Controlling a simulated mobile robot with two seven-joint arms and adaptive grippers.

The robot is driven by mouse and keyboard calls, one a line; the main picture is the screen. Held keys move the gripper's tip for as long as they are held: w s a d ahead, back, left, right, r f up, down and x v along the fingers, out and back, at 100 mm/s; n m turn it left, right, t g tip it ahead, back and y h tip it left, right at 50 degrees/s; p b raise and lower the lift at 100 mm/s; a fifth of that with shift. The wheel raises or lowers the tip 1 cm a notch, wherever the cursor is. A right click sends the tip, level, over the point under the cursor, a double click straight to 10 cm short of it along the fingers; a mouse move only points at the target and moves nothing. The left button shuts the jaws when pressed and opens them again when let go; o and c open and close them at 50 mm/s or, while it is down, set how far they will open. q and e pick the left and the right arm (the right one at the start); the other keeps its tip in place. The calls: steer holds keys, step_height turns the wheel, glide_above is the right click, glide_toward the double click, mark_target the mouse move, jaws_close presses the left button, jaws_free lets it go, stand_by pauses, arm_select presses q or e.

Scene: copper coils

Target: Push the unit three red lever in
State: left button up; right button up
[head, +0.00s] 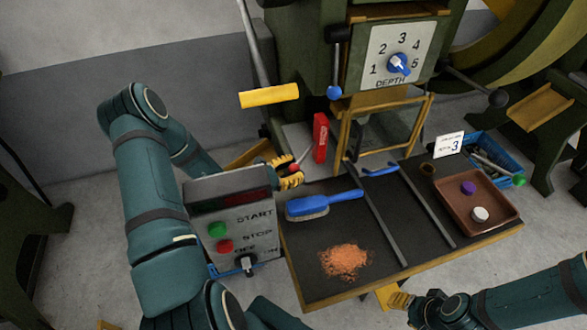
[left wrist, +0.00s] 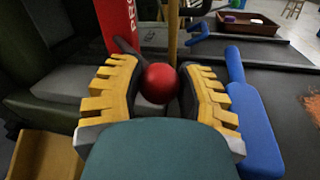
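The red ball knob (left wrist: 160,83) of a lever shows in the left wrist view between my left gripper's yellow fingers (left wrist: 162,88). The fingers stand apart on either side of it; I cannot tell whether they touch it. A dark rod runs from near the knob up and left. In the head view my left gripper (head: 290,173) is at the table's back left edge, behind the control box, with the knob mostly hidden and a thin rod rising beside it. My right gripper (head: 399,299) is low near the table's front edge, its fingers too small to read.
A red box (head: 320,138) stands just behind my left gripper. The control box (head: 232,222) is left of the table. A brown tray (head: 463,226) and blue bin (head: 507,150) are at right.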

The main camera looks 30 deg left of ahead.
arm_select(q)
jaws_close()
steer(key=x, duration=0.3)
steer(key=d+x, duration=0.1)
steer(key=x, duration=0.1)
steer(key=shift+s, duration=0.15)
steer(key=o, duration=1)
jaws_free()
steer(key=shift+d, duration=0.15)
steer(key=v, duration=1.2)
